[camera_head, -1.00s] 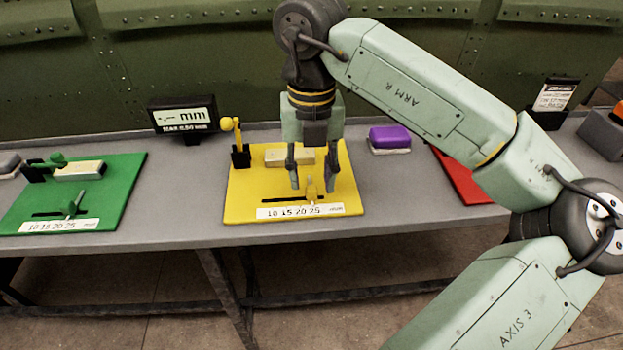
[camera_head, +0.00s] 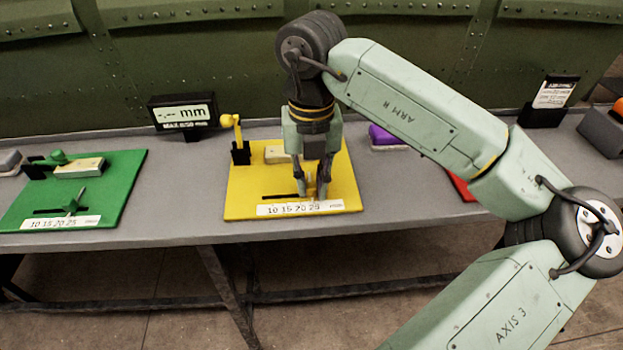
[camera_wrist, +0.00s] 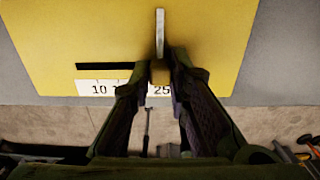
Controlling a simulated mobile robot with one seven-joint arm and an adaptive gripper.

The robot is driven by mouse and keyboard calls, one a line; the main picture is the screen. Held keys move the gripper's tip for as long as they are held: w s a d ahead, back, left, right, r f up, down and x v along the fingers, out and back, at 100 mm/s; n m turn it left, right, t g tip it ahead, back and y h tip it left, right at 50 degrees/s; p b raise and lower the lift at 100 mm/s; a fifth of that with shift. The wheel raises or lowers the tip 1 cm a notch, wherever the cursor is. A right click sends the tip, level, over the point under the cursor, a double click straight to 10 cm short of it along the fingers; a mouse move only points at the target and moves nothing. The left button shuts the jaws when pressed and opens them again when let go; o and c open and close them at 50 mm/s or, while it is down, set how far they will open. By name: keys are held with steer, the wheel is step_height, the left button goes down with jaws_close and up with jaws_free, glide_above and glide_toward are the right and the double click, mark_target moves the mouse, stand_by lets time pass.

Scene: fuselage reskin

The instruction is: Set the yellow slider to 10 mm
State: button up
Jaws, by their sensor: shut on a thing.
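The yellow board (camera_head: 243,188) lies on the bench with a dark slot and a white scale strip (camera_head: 285,209) marked 10 15 20 25 along its front edge. My gripper (camera_head: 312,194) is down at the slot, shut on the yellow slider, whose knob (camera_head: 311,182) shows between the fingers. In the wrist view my gripper (camera_wrist: 160,75) closes around the slider (camera_wrist: 159,72) near the 25 end of the scale. The dark slot (camera_wrist: 104,66) runs free to the left. My fingers hide part of the scale, so the exact setting is unclear.
A yellow lever (camera_head: 236,138) and a pale block (camera_head: 276,154) stand at the board's back. A display (camera_head: 183,113) reads dashes and mm. A green board (camera_head: 117,188) lies left, a purple block (camera_head: 385,135) right, and a red board (camera_head: 460,187) is partly behind my arm.

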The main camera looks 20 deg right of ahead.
mark_target(270, 198)
jaws_close()
steer(key=a+b, duration=0.1)
steer(key=a, duration=0.1)
steer(key=w+a+b, duration=0.1)
steer(key=a, duration=0.1)
steer(key=w+a+b, duration=0.1)
steer(key=a, duration=0.1)
steer(key=shift+a+f, duration=0.1)
steer(key=shift+a, duration=0.4)
steer(key=o, duration=0.6)
jaws_free()
steer(key=shift+a, duration=0.15)
steer(key=shift+o, duration=0.7)
